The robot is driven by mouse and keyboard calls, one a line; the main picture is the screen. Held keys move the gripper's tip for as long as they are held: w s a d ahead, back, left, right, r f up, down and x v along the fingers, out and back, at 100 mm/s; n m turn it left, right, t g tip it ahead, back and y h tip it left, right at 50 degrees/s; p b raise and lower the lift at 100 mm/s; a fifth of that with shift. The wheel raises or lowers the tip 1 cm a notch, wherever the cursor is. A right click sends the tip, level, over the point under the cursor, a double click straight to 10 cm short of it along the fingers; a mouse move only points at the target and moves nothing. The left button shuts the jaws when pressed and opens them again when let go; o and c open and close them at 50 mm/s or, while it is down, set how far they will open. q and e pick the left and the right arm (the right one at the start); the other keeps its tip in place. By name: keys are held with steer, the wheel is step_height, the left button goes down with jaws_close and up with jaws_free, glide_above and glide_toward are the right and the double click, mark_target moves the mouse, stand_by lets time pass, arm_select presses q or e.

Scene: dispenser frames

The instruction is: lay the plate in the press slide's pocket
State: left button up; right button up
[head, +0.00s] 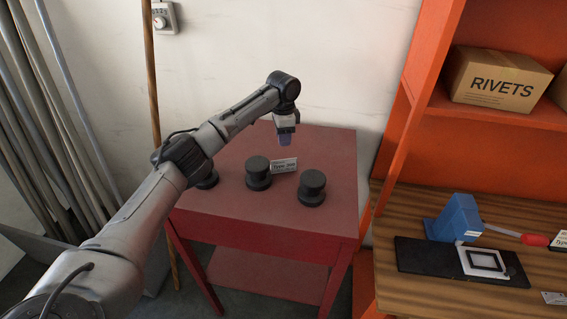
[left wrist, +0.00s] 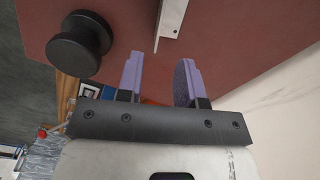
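The blue press (head: 455,217) with a red-tipped lever (head: 533,239) stands on the wooden bench at the right. Its black slide base (head: 425,255) carries a pale piece with a dark square outline (head: 483,262), which looks like the slide's pocket; I cannot tell whether anything lies inside. My left gripper (head: 284,137) hangs over the back of the red table, pointing down. In the left wrist view its purple fingers (left wrist: 157,80) are apart with nothing between them. My right gripper is not in view.
An orange shelf holds a RIVETS box (head: 497,78). The wooden bench (head: 420,205) is right of the table.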

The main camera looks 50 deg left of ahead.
mark_target(284, 160)
arm_select(q)
steer(key=shift+t+h, duration=0.4)
steer(key=shift+t, duration=0.4)
step_height(284, 160, down, 7)
steer(key=shift+w+r+p, duration=0.1)
steer(key=shift+w+p, duration=0.05)
steer(key=shift+p, duration=0.45)
step_height(284, 160, down, 4)
steer(key=shift+d+r+p, duration=0.1)
steer(key=shift+r+p, duration=0.15)
steer(key=shift+p, duration=0.35)
steer(key=shift+f, duration=0.85)
steer(key=shift+f, duration=0.1)
steer(key=shift+c, duration=0.5)
jaws_close()
